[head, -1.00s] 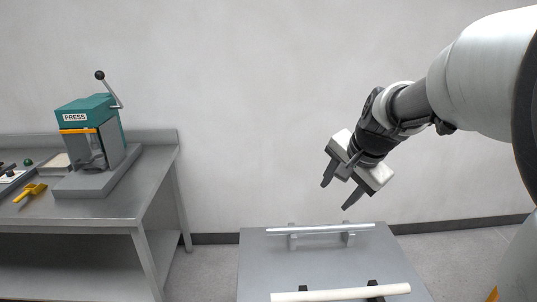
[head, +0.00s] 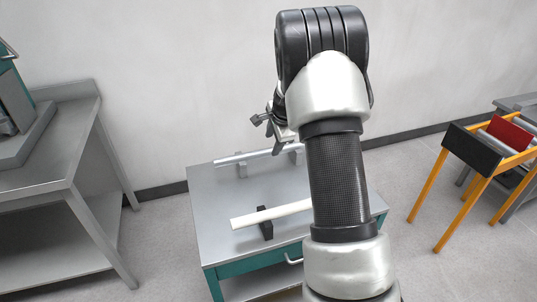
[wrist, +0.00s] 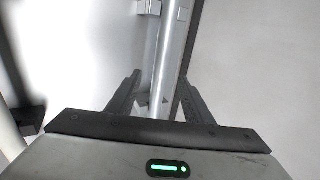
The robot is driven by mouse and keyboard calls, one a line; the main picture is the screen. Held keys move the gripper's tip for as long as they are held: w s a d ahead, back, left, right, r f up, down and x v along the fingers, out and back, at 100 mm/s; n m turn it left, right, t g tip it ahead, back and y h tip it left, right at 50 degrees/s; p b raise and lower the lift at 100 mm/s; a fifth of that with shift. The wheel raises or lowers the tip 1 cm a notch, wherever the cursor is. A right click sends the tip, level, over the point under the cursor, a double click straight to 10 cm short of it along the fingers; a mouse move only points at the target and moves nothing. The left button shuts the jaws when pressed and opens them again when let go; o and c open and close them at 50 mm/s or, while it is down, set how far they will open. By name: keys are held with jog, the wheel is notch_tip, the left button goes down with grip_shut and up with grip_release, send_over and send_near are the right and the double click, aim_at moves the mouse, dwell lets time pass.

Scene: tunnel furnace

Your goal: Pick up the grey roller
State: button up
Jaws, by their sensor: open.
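The grey roller (head: 235,158) lies on grey supports along the back of a grey-topped cart; its right part is hidden behind my arm in the head view. In the wrist view the grey roller (wrist: 174,55) runs up the picture between the two fingers. My gripper (wrist: 160,78) is open, with a finger on either side of the roller and nothing gripped. I cannot tell how deep the fingers reach around it.
A white roller (head: 270,215) rests on black supports (head: 266,229) nearer the cart's front. A steel workbench (head: 45,165) stands at left. An orange-framed stand (head: 426,190) with a red block stands at right. The floor between the cart and stand is clear.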

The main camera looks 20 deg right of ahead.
aim_at(270, 149)
jog(key=shift+d+b+x, duration=0.15)
jog(key=shift+b+x, duration=0.05)
jog(key=shift+x, duration=1.55)
jog(key=shift+d+b+x, duration=0.1)
jog(key=shift+b+x, duration=0.1)
jog(key=shift+x, duration=1.55)
jog(key=shift+w+r, duration=0.1)
jog(key=c, duration=1.1)
jog(key=shift+w+r, duration=0.1)
jog(key=shift+c, duration=0.2)
